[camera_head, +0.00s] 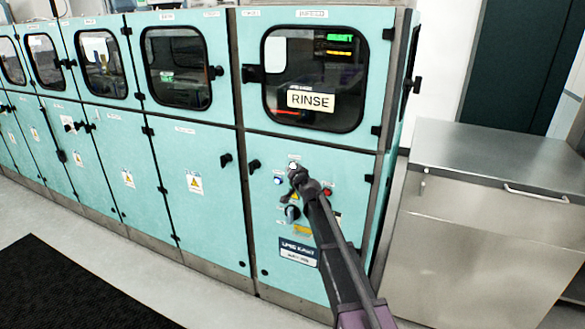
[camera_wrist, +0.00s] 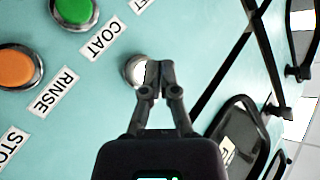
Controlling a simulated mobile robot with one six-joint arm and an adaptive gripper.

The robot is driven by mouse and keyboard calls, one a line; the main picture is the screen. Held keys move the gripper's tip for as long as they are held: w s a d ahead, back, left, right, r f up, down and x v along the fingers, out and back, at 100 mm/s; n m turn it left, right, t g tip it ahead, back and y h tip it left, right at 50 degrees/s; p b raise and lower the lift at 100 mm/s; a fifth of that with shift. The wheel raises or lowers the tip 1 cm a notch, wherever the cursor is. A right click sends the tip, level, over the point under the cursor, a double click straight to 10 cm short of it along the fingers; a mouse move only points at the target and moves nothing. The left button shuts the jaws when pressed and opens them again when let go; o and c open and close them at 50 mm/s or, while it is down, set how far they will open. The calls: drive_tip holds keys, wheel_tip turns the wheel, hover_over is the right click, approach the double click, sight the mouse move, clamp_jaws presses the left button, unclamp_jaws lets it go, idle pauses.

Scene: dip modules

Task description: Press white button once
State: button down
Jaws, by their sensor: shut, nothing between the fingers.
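The white button (camera_wrist: 137,68) sits in a metal ring on the teal panel in the wrist view, partly hidden behind my fingertips. In the head view a small white spot (camera_head: 293,165), seemingly this button, shows just above my gripper (camera_head: 296,174). My gripper (camera_wrist: 159,70) is shut and empty, its fingertips overlapping the button's right side in the wrist view. I cannot tell whether the fingertips touch it.
A green button (camera_wrist: 72,12) and an orange button (camera_wrist: 16,67) lie left of the white one, with COAT and RINSE labels beside them. A red button (camera_head: 327,192) shows right of my gripper. A steel cabinet (camera_head: 480,220) stands at the right.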

drive_tip(key=shift+s, duration=0.1)
drive_tip(key=shift+s+a, duration=0.3)
drive_tip(key=shift+s, duration=0.45)
drive_tip(key=shift+s+a, duration=0.25)
drive_tip(key=shift+s, duration=0.5)
drive_tip(key=shift+s+a, duration=0.3)
drive_tip(key=shift+s, duration=0.45)
drive_tip(key=s+d+f+g+h+p, duration=0.1)
drive_tip(key=s+d+g+h+p, duration=0.1)
drive_tip(key=s+d+g, duration=0.3)
drive_tip(key=s+d+f+n+g+h+p, duration=0.1)
drive_tip(key=s+d+g+p, duration=0.4)
drive_tip(key=s+d, duration=0.8)
drive_tip(key=s+d+f+n+g+h+p, duration=0.1)
drive_tip(key=s+d+f+g+h+p, duration=0.2)
drive_tip(key=s+d, duration=0.6)
drive_tip(key=s+g+h, duration=0.1)
drive_tip(key=s, duration=1.1)
drive_tip(key=shift+s+d+f+g, duration=0.2)
drive_tip(key=shift+s+d+g, duration=0.05)
drive_tip(key=shift+d+g, duration=0.15)
